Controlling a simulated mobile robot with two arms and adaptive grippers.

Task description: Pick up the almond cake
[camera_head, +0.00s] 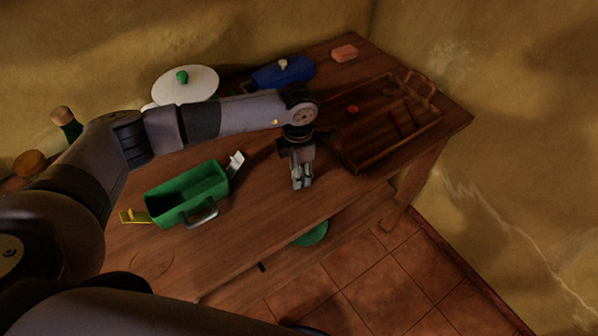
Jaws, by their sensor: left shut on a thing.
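My left gripper (301,183) points down over the wooden table (255,240), between the green box and the wooden tray. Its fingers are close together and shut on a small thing. That thing is too hidden by the fingers and too dark to make out. I cannot identify an almond cake with certainty anywhere in the view. A small pinkish-orange block (344,53) lies at the back of the table, well away from the gripper; I cannot tell what it is. My right gripper is not in view.
A wooden tray (369,170) with a small red round thing (352,109) stands to the right. A green box (188,195) with a metal handle is at left. Bare tabletop lies in front.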

